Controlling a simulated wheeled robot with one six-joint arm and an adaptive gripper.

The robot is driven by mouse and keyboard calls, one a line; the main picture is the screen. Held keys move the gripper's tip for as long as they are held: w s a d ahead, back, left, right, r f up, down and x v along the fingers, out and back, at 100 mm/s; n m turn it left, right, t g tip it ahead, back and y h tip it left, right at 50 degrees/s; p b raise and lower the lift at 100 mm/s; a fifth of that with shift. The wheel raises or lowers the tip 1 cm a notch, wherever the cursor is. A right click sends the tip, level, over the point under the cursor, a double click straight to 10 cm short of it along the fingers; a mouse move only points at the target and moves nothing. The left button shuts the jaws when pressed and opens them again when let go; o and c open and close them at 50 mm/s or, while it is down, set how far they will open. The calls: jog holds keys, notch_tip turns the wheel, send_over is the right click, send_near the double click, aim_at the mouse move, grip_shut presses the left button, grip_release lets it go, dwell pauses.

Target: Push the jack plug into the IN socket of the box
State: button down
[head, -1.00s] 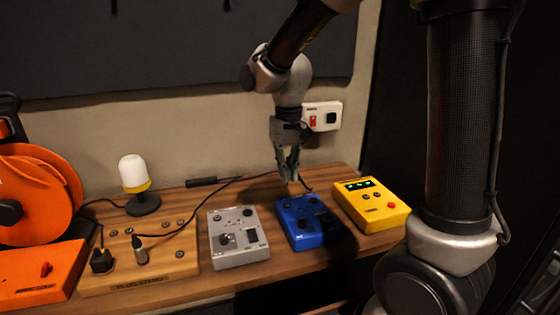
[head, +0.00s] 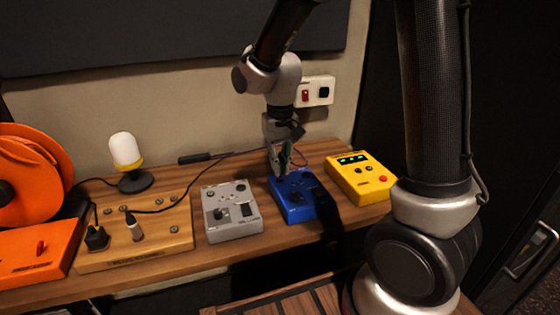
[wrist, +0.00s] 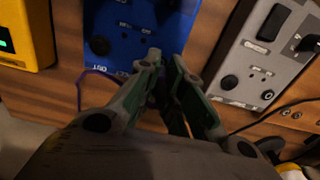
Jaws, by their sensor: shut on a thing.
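The blue box (head: 296,208) sits on the wooden desk between a grey box and a yellow box. It also fills the top middle of the wrist view (wrist: 112,22), with small white labels along its near edge. My gripper (head: 281,168) points down at the back edge of the blue box. In the wrist view my gripper (wrist: 170,76) is shut on the jack plug, which the fingers mostly hide. A thin purple cable (wrist: 80,90) loops out beside the fingers. I cannot tell whether the plug touches the box or lines up with a socket.
The grey box (head: 233,222) is close on the left, the yellow box (head: 360,183) on the right. A wooden board with plugs (head: 150,245), a lamp (head: 127,160) and an orange reel (head: 30,180) stand further left. A wall socket plate (head: 315,91) is behind.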

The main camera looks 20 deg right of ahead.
aim_at(280, 158)
jog(key=shift+f, duration=0.55)
jog(key=shift+f, duration=0.65)
dwell(1.4)
jog(key=c, duration=1.5)
grip_release()
jog(key=shift+o, duration=0.2)
jog(key=shift+r, duration=0.15)
notch_tip(280, 158, up, 12)
jog(key=shift+f, duration=0.1)
jog(key=s+d+r+t, duration=0.2)
jog(key=s+d+r, duration=0.1)
jog(key=s+d, duration=0.4)
jog(key=s+d+r+t, duration=0.2)
jog(key=s+d, duration=0.6)
jog(key=s, duration=0.4)
jog(key=shift+r, duration=0.4)
